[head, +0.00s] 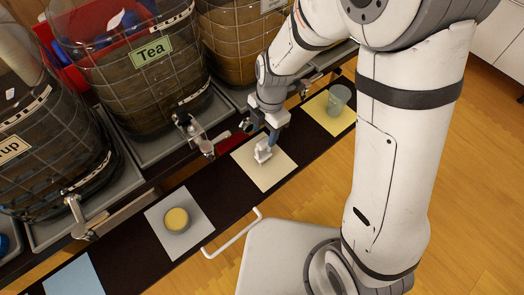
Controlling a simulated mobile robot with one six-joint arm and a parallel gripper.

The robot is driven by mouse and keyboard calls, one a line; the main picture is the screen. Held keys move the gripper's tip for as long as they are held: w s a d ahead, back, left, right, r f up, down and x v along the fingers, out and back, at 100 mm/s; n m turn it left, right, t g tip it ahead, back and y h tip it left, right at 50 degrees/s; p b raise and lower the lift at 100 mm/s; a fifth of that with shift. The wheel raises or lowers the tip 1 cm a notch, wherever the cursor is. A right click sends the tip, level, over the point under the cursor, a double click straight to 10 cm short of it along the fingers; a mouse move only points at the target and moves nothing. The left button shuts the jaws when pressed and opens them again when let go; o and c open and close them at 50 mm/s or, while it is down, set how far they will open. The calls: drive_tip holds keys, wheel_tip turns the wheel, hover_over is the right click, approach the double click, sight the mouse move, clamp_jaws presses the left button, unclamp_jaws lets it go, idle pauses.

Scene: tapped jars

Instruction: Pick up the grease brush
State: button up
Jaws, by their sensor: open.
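My gripper (264,133) is open and points down over a cream mat (279,173) on the dark shelf. A small whitish piece (263,152) with a blue-grey part beside it shows right under the gripper, on or just above the mat. It may be the grease brush, but the gripper partly hides it and I cannot tell its full shape. I cannot tell whether the fingers touch it.
Large tapped jars stand behind, one labelled Tea (133,85); its metal tap (194,135) juts out left of my gripper. A yellow-topped round pot (177,219) sits on a grey mat. A grey cup (338,99) stands on a yellow mat at right.

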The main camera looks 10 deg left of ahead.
sight(263, 147)
drive_tip(key=f, duration=0.7)
drive_tip(key=shift+s+a+b, duration=0.2)
drive_tip(key=shift+s+b, duration=0.2)
drive_tip(key=shift+c, duration=0.2)
clamp_jaws()
